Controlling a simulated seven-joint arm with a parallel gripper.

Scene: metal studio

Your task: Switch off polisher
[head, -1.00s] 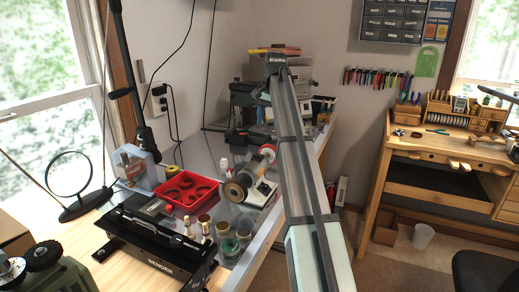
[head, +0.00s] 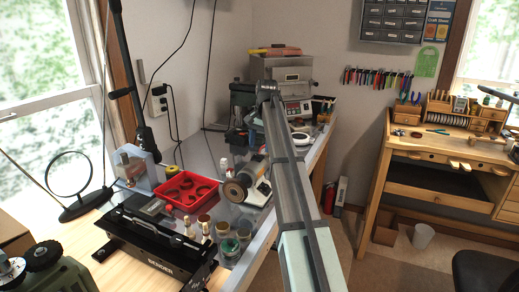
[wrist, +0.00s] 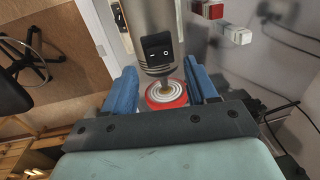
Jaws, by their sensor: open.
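The polisher (head: 257,168) stands on the workbench in the head view, with a tan buffing wheel (head: 235,190) at its near end and a white base. In the wrist view the polisher's grey motor body (wrist: 155,25) fills the top middle. Its dark switch plate (wrist: 158,52) faces me, with a small round mark on it. A red and white ringed wheel (wrist: 166,94) shows below the body. My gripper (wrist: 163,82) is open, its blue fingers on either side of the wheel. I cannot tell if they touch it. In the head view my arm hides the gripper.
A red tray (head: 187,190), several small jars (head: 228,248) and a black bender (head: 150,245) lie near the polisher. A grey machine (head: 290,78) stands behind. Small red and white containers (wrist: 238,34) are at the wrist view's upper right. A wooden bench (head: 440,160) stands right.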

